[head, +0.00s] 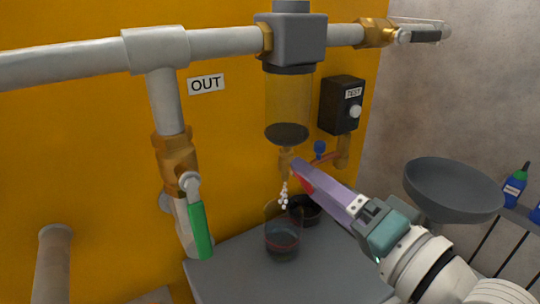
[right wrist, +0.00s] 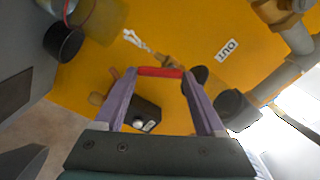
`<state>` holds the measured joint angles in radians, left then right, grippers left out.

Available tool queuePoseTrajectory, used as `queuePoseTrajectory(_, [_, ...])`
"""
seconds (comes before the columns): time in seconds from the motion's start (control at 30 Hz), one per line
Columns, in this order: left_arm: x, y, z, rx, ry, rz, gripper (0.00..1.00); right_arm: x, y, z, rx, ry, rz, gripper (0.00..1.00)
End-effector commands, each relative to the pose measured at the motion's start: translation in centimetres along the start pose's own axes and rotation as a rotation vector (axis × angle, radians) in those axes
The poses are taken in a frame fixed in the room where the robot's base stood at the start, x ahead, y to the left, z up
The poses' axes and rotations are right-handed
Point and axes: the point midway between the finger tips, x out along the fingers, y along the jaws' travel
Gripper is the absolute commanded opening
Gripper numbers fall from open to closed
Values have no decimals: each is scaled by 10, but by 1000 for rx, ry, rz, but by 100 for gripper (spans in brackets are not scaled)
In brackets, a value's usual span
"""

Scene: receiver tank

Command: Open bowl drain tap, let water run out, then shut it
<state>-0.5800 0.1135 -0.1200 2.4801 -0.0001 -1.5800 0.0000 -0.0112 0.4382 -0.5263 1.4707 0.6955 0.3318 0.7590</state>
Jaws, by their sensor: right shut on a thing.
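The clear filter bowl (head: 288,97) hangs under a grey head (head: 291,38) on the pipe. Its brass drain tap (head: 286,160) is at the bottom, and it also shows in the right wrist view (right wrist: 171,61). White water drops (head: 284,196) fall from the tap into a clear jar (head: 284,238), which holds some dark liquid. My right gripper (head: 298,169) is shut on the tap's red handle (head: 304,183). In the right wrist view the handle (right wrist: 160,72) lies across between the purple fingertips. My left gripper is not in view.
A black TEST box (head: 342,105) and a brass fitting with a blue knob (head: 320,149) are right of the bowl. A dark cup (head: 307,211) stands behind the jar on the grey bench (head: 240,274). A green-handled valve (head: 200,230) hangs at left, a grey dish (head: 452,190) at right.

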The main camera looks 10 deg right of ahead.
Motion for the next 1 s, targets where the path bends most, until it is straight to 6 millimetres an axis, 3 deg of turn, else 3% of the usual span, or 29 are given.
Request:
queuePoseTrajectory(0.03, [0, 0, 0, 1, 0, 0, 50, 0, 0, 0, -1, -1, 0, 17])
queuePoseTrajectory(0.07, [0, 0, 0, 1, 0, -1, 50, 0, 0, 0, -1, -1, 0, 73])
queuePoseTrajectory(0.3, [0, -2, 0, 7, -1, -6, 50, 0, 0, 0, -1, 0, 0, 100])
queuePoseTrajectory(0.63, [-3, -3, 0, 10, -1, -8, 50, -7, 0, 0, -2, -1, 2, 100])
queuePoseTrajectory(1.0, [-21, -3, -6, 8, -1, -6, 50, -77, -1, 0, -1, -3, 4, 100])
